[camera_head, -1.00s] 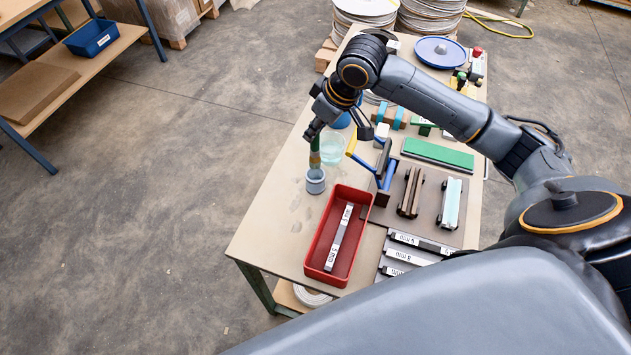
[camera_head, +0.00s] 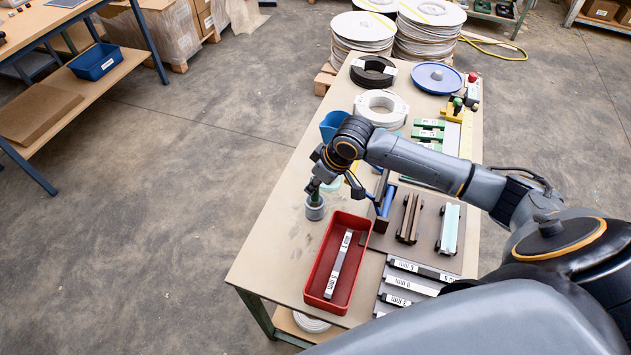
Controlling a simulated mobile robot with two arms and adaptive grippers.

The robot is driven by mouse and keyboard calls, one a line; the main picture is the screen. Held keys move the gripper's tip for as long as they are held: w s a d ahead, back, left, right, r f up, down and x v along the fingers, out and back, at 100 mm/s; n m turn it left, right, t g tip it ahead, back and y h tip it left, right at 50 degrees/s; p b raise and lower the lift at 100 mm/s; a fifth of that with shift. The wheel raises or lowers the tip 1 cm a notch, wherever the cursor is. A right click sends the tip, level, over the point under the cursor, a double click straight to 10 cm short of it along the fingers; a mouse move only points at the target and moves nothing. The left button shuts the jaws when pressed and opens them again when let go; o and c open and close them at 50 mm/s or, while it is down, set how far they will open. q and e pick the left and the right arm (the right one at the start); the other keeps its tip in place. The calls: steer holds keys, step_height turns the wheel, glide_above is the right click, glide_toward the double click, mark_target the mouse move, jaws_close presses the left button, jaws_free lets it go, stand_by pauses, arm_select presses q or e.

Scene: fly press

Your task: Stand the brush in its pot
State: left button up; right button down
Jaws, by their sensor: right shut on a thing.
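The pot (camera_head: 315,211), a small grey-blue cup, stands upright on the table just left of the red tray's far end. My right gripper (camera_head: 313,187) is directly above it, shut on the brush (camera_head: 315,197). Only a short green part of the brush shows, between the fingers and the pot's mouth. The brush looks upright, with its lower end apparently inside the pot; whether it touches the bottom is hidden. My left gripper is not in view.
A pale clear cup (camera_head: 333,184) stands close behind the gripper, partly covered by it. A red tray (camera_head: 308,283) holding a labelled bar lies nearer. Blue and yellow handled tools (camera_head: 388,200) stand to the right. The table's left edge (camera_head: 268,190) is clear.

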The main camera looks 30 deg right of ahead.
steer(key=c, duration=1.3)
jaws_free()
steer(key=shift+f, duration=0.1)
steer(key=shift+o, duration=0.2)
steer(key=b+v, duration=0.1)
steer(key=v, duration=1.1)
